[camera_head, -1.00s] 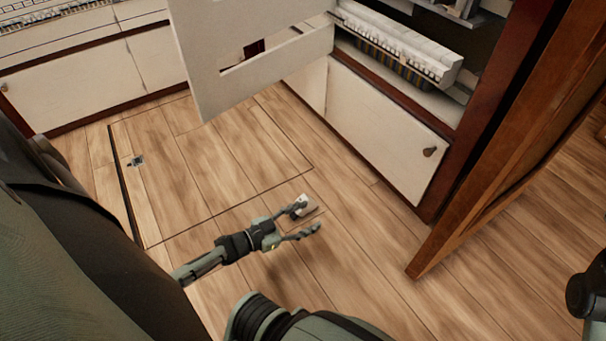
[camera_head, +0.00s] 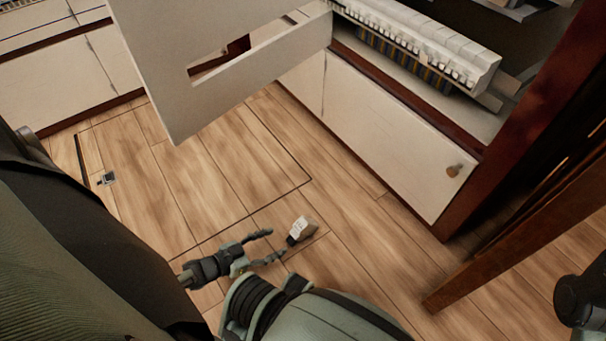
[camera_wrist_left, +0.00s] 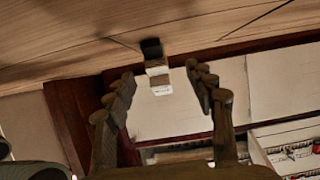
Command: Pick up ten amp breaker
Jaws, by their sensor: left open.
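The breaker (camera_head: 301,229), a small white block with a dark end, appears to lie on the wooden floor in the head view. No amp marking is readable. My left gripper (camera_head: 275,244) is open and empty just left of it, fingers pointing towards it. In the left wrist view, the breaker (camera_wrist_left: 157,70) shows between and beyond the two spread fingers (camera_wrist_left: 163,82), apart from both. My right gripper is not in view.
An open white panel (camera_head: 230,80) with a slot hangs above the floor. A cabinet (camera_head: 385,140) with a row of white breakers (camera_head: 425,45) stands behind. A brown wooden door (camera_head: 510,225) stands open at right.

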